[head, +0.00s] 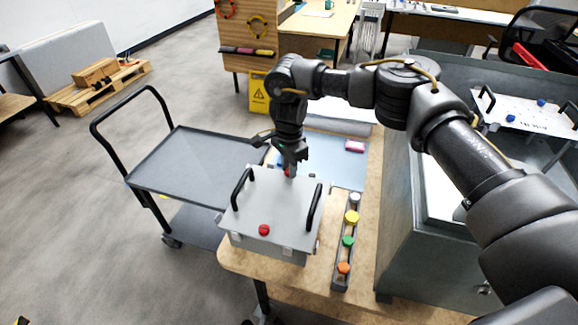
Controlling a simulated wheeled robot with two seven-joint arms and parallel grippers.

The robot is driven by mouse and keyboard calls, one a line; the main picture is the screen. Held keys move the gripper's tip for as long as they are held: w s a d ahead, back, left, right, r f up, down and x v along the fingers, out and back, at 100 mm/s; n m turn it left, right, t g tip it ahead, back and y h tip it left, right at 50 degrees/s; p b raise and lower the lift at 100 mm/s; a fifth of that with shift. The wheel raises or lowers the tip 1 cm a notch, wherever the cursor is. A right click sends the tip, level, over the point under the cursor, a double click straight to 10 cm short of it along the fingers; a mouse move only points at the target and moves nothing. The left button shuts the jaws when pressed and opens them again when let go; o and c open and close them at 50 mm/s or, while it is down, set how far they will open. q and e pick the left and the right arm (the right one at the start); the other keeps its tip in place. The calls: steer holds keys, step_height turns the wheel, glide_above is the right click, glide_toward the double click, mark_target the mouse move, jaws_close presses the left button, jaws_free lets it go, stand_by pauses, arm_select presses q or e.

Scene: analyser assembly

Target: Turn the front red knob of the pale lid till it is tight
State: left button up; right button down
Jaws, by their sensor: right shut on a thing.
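The pale lid (278,205) lies on a grey box on the wooden table, with two black handles (314,206) standing up from it. One red knob (264,230) is in plain view at the lid's near edge, with nothing touching it. My right gripper (290,170) points down at the lid's far edge. It is shut on another red knob (287,173), of which only a small bit of red shows between the fingers. How tight either knob is cannot be told. My left gripper is not in view.
A narrow rack (340,268) with white, yellow, green and orange caps stands right of the box. A blue mat (338,172) with a pink block (355,146) lies behind. A grey trolley (190,160) stands left, and a large grey cabinet (400,240) stands right.

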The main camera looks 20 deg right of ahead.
steer(key=shift+m, duration=0.3)
